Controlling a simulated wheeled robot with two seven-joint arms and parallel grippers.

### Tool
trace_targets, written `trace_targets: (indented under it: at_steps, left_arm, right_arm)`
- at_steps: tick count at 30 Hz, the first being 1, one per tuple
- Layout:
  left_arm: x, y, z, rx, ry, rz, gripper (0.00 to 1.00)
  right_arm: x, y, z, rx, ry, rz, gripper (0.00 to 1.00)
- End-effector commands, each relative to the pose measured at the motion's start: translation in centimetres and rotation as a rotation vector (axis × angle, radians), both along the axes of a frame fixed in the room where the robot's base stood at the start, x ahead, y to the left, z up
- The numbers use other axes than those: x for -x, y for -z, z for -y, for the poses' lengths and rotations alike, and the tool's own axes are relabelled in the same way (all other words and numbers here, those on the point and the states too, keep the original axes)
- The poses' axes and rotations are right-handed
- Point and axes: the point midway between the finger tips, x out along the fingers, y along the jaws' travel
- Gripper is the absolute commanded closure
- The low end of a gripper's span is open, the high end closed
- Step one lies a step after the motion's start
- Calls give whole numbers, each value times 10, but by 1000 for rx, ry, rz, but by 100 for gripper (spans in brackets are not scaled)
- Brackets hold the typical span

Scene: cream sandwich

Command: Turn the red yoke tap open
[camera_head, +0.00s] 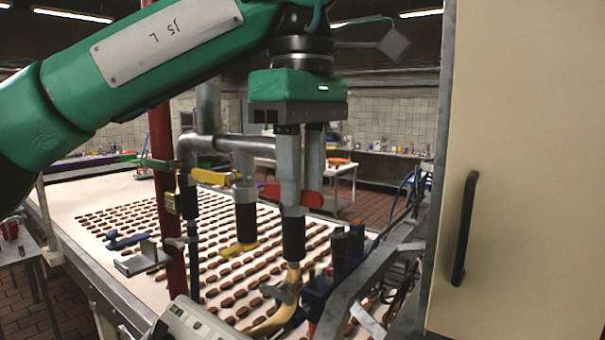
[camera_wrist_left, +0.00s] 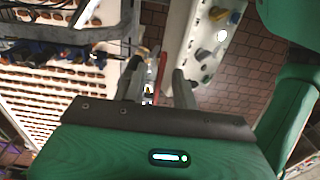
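The red yoke tap (camera_head: 311,199) sits on a grey vertical pipe above a black hose collar, its red handle lying roughly level. My left gripper (camera_head: 302,182) points down from above, with its grey fingers in front of and over the tap, hiding part of the pipe and handle. In the left wrist view the two fingers (camera_wrist_left: 158,82) stand apart, and a thin red strip of the tap (camera_wrist_left: 161,68) shows between them. I cannot tell whether either finger touches it. My right gripper is not in view.
A yellow tap handle (camera_head: 210,177) is on the pipe to the left. A conveyor (camera_head: 75,190) with rows of brown biscuits runs below. A red post (camera_head: 163,130) stands left of the pipes. A cream cabinet door (camera_head: 540,150) with a black handle fills the right.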

Motion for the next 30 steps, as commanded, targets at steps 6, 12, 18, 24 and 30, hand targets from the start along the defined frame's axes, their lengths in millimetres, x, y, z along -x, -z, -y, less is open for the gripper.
trace_targets:
  at_steps: [6, 12, 18, 24, 30]
  left_arm:
    - [0, 3, 0, 1, 0, 1, 72]
    - [0, 2, 0, 1, 0, 1, 84]
    - [0, 2, 0, 0, 0, 0, 100]
    - [0, 3, 0, -11, 0, 9, 100]
    - [2, 5, 2, -69, 0, 53, 100]
  right_arm:
    - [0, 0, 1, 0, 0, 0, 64]
    - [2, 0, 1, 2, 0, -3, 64]
    - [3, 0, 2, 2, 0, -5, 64]
    - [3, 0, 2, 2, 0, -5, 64]
    - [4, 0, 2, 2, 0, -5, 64]
